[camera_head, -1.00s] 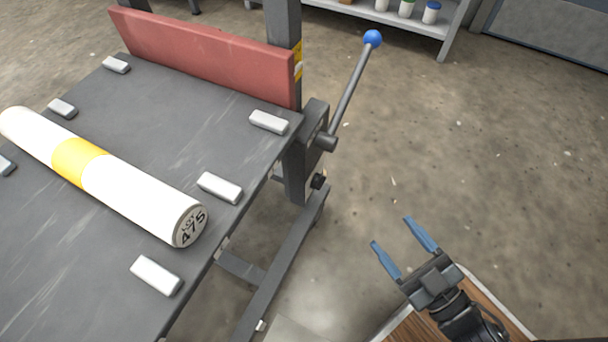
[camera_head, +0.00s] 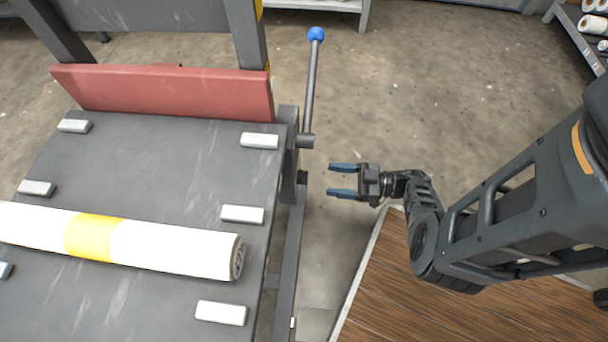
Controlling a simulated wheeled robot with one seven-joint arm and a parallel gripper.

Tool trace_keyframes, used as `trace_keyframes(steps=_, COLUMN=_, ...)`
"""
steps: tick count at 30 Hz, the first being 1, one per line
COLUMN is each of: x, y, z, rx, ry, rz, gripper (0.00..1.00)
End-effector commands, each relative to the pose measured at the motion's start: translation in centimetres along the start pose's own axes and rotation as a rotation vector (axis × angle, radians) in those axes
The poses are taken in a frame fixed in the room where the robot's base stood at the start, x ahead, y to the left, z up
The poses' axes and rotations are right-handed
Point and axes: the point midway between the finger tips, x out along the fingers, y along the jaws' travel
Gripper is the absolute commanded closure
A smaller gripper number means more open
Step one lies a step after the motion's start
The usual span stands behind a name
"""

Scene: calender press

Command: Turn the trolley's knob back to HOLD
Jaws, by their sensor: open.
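The trolley (camera_head: 150,160) is a dark grey table at the left with a white roll on top. A small dark knob-like part (camera_head: 302,178) sits on its right side, below the lever's pivot. It is too small to read its setting, and no HOLD mark is legible. My gripper (camera_head: 329,180) is open and empty, with two blue fingers pointing left toward that part. In the picture its fingertips are a short way right of the part, apart from it.
A lever with a blue ball (camera_head: 316,34) rises from the trolley's right corner, above my gripper. The white roll with a yellow band (camera_head: 180,247) lies among light blocks. A red board (camera_head: 165,92) stands at the back. A wooden surface (camera_head: 430,300) is lower right; open floor lies beyond.

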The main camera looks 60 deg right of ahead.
Motion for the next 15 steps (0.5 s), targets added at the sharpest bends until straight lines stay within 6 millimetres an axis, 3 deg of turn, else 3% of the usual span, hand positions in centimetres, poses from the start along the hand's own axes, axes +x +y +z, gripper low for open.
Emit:
trace_keyframes(steps=9, x=4.7, y=-0.2, z=0.1, rx=-0.002, ry=0.0, rz=-0.003, gripper=0.31)
trace_keyframes(steps=15, x=6.8, y=-0.1, z=0.1, rx=-0.003, ry=-0.001, rz=-0.001, gripper=0.31)
